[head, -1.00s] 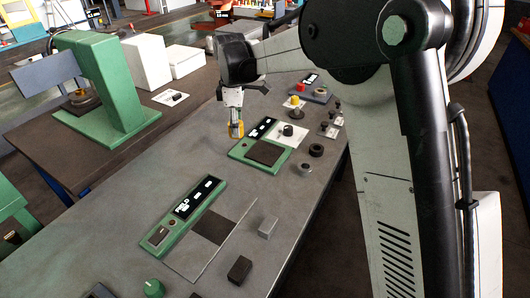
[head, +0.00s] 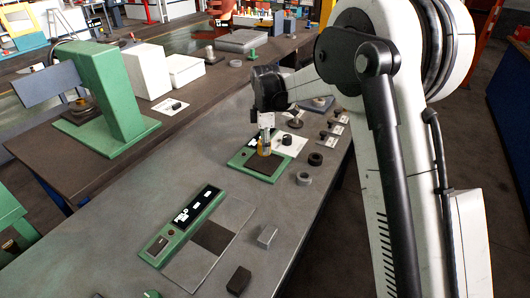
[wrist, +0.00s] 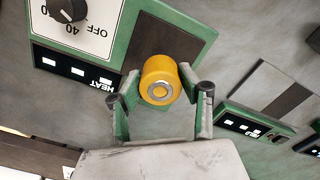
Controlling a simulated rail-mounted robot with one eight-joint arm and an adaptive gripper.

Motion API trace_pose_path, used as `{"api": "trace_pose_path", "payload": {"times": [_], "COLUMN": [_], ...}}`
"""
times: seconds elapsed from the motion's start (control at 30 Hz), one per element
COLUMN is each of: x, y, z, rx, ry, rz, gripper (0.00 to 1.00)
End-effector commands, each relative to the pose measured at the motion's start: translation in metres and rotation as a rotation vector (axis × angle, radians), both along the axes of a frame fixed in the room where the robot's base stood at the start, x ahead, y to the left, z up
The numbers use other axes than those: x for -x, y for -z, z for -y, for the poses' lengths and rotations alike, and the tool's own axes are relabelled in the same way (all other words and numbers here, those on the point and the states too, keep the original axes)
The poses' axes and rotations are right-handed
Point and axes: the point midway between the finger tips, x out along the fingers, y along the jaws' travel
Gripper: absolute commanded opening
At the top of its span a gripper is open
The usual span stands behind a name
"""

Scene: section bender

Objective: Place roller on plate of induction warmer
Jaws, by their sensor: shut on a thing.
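The yellow roller (wrist: 160,78) has a metal ring and hub on its end. My gripper (wrist: 160,98) is shut on it, one finger on each side. In the head view my gripper (head: 266,134) points down with the roller (head: 266,149) at its tips. The induction warmer is the green-framed unit (wrist: 215,28) with a black HEAT display. Its dark square plate (wrist: 160,38) lies behind the roller in the wrist view. In the head view the roller overlaps the warmer (head: 240,163) and partly hides the plate. I cannot tell whether roller and plate touch.
A second green unit (head: 165,245) with a dark-striped plate lies nearer on the bench. A green press (head: 105,95) stands on the left table.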

Motion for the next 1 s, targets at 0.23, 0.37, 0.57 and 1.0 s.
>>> {"api": "trace_pose_path", "payload": {"times": [0.23, 0.37, 0.57, 1.0], "x": [0.0, 0.0, 0.0, 0.0], "y": [0.03, 0.038, 0.038, 0.04], "z": [0.0, 0.0, 0.0, 0.0], "rx": [0.0, 0.0, 0.0, 0.0], "ry": [0.0, 0.0, 0.0, 0.0], "rz": [0.0, 0.0, 0.0, 0.0], "gripper": [0.0, 0.0, 0.0, 0.56]}}
